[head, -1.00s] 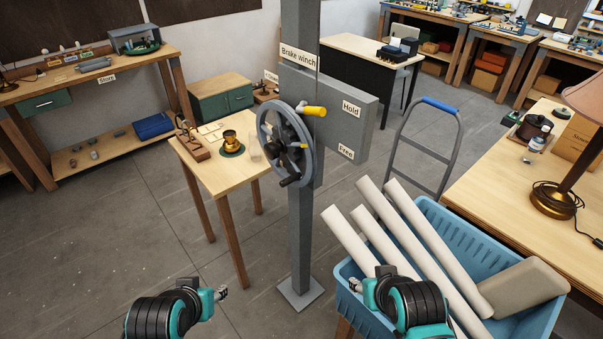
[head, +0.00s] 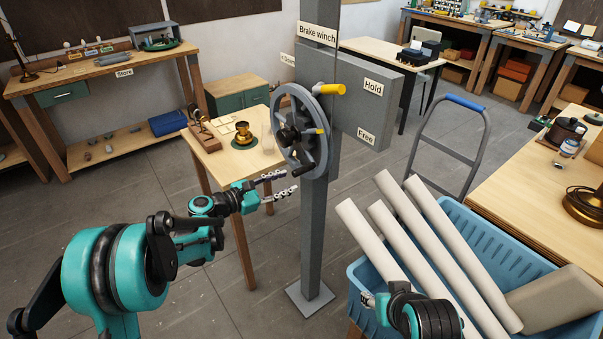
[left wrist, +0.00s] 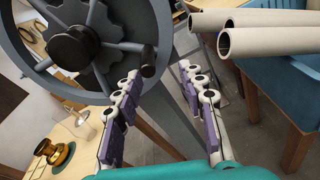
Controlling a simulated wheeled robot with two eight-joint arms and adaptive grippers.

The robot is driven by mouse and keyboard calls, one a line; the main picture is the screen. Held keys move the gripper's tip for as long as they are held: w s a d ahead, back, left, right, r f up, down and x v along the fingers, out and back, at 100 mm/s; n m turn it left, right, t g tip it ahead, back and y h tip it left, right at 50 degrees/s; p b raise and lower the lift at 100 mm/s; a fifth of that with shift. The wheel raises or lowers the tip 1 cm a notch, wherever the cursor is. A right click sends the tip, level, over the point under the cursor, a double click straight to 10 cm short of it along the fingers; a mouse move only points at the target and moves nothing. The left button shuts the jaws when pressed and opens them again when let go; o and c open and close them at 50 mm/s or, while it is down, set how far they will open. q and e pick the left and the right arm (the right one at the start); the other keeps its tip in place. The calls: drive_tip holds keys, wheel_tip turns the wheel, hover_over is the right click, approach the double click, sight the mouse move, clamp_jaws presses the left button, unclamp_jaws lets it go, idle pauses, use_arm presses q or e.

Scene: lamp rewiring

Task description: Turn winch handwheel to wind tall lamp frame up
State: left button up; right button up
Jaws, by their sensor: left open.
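The grey winch handwheel (head: 283,128) is mounted on the left side of a grey post below the "Brake winch" sign (head: 318,34). A dark crank knob (head: 303,170) sticks out at its lower rim. My left gripper (head: 287,183) is open and empty, just left of and below that knob. In the left wrist view the handwheel (left wrist: 134,65) fills the upper left, and its dark knob (left wrist: 148,63) shows beyond the open fingers (left wrist: 168,98). The yellow-tipped brake lever (head: 328,89) points toward the "Hold" label (head: 373,86). The right gripper (head: 368,300) shows only small at the bottom. The tall lamp frame is not seen.
A small wooden table (head: 215,170) with a brass part (head: 243,134) stands behind the wheel. A blue crate (head: 490,238) with several pale tubes (head: 400,240) is at the lower right. A hand truck (head: 413,140) stands behind it.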

sight(301, 171)
use_arm(q)
drive_tip(key=shift+w+a+f+n+t+h, duration=0.15)
drive_tip(key=shift+w+f+n+h, duration=0.1)
drive_tip(key=shift+w+n, duration=0.2)
drive_tip(key=shift+w+a+f+n+t+h, duration=0.15)
drive_tip(key=shift+w+n+h, duration=0.1)
drive_tip(key=shift+w+n, duration=0.2)
drive_tip(key=shift+w+d, duration=0.1)
drive_tip(key=shift+w, duration=0.1)
drive_tip(key=b+x, duration=0.1)
drive_tip(key=x, duration=0.6)
drive_tip(key=shift+w+d, duration=0.15)
drive_tip(key=shift+d, duration=0.05)
clamp_jaws()
